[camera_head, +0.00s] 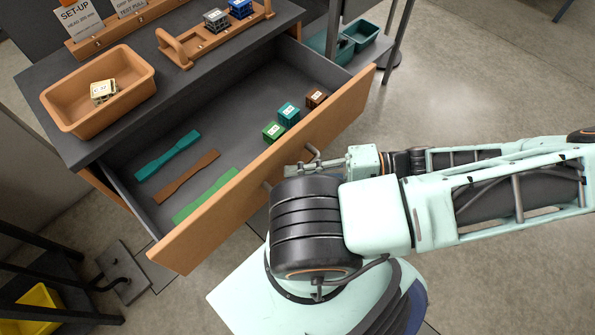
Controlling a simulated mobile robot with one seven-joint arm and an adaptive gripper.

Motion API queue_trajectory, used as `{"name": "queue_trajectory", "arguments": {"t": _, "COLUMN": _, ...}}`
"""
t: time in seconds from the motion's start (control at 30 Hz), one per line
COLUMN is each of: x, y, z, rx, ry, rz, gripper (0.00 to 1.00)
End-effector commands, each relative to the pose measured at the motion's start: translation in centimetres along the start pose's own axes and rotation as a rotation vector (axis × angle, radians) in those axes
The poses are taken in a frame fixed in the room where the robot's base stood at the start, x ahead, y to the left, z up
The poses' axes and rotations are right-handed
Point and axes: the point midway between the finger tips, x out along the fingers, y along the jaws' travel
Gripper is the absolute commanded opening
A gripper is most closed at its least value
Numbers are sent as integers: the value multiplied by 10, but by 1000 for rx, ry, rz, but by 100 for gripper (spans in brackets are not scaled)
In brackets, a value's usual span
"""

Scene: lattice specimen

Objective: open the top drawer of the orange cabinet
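The orange cabinet (78,152) has a dark grey top and stands at the left of the head view. Its top drawer (215,198) is pulled far out, with its orange front panel facing my arm and its grey inside showing. My gripper (312,160) is close to the outer face of that front panel, near its middle. The fingers are small and partly hidden by my own arm, so I cannot tell whether they are shut on the handle or touching it. The handle is mostly hidden.
The drawer holds teal, brown and green flat strips (168,155) and several small cubes (288,113). On top are an orange bin (140,88) with a pale block and an orange carrier (185,52). Teal bins (360,32) stand behind. Floor at right is clear.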

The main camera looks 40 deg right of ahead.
Motion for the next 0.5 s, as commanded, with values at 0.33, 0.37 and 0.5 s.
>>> {"name": "queue_trajectory", "arguments": {"t": 0.33, "x": 0, "y": 0, "z": 0, "rx": 0, "ry": 0, "rz": 1, "gripper": 29}}
{"name": "queue_trajectory", "arguments": {"t": 0.37, "x": 0, "y": 0, "z": 0, "rx": 0, "ry": 0, "rz": 1, "gripper": 29}}
{"name": "queue_trajectory", "arguments": {"t": 0.5, "x": -1, "y": 1, "z": 0, "rx": 0, "ry": 0, "rz": 2, "gripper": 29}}
